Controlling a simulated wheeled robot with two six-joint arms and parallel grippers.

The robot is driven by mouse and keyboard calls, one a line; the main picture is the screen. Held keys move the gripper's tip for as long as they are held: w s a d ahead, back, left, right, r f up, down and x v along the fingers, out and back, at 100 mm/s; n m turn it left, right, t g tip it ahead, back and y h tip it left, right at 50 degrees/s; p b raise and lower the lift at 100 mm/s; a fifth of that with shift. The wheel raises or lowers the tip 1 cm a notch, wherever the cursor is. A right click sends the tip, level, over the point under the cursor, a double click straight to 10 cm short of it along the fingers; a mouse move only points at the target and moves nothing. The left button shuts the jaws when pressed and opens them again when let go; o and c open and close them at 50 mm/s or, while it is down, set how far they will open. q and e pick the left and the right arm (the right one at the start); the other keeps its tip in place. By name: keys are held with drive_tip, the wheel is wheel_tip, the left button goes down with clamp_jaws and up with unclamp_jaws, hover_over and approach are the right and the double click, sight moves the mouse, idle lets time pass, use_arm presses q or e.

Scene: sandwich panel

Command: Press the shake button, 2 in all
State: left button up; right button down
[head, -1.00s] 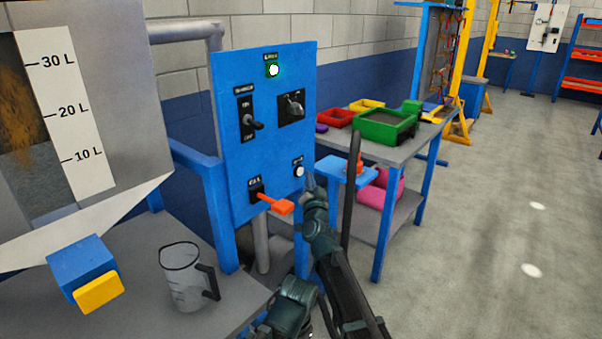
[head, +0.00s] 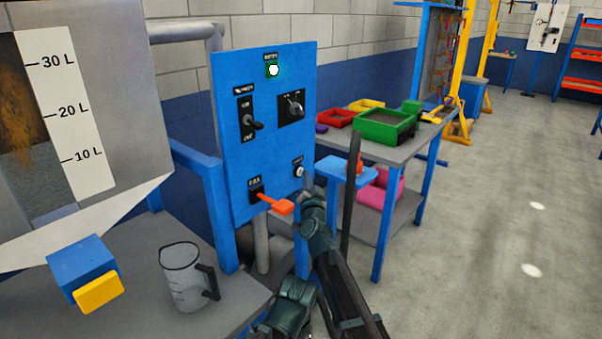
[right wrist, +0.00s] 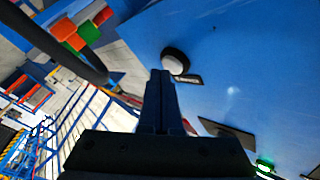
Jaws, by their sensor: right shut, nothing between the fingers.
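The blue control panel (head: 262,100) stands upright at the centre of the head view. The white round button (head: 299,171), with a small label too small to read, sits at its lower right edge. It also shows in the right wrist view (right wrist: 174,63) with a dark collar. My right gripper (head: 307,188) is shut and empty, just below and right of the button. In the right wrist view its fingertips (right wrist: 161,73) point toward the button's lower left edge; I cannot tell whether they touch. My left gripper is not in view.
An orange lever (head: 276,204) sticks out of the panel, left of my right gripper. A clear jug (head: 184,276) stands on the grey table at left. A bench with a green tray (head: 388,125) stands behind my right arm. The floor at right is clear.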

drive_tip(key=shift+w+a, duration=0.25)
drive_tip(key=shift+a, duration=0.1)
idle(0.7)
drive_tip(key=shift+d, duration=0.1)
idle(0.4)
drive_tip(key=shift+s+d, duration=0.45)
drive_tip(key=shift+d, duration=0.1)
drive_tip(key=shift+s+d, duration=0.1)
drive_tip(key=s+d, duration=0.1)
drive_tip(key=d, duration=0.1)
drive_tip(key=s+d, duration=0.1)
drive_tip(key=d, duration=0.1)
drive_tip(key=shift+s, duration=0.4)
idle(0.4)
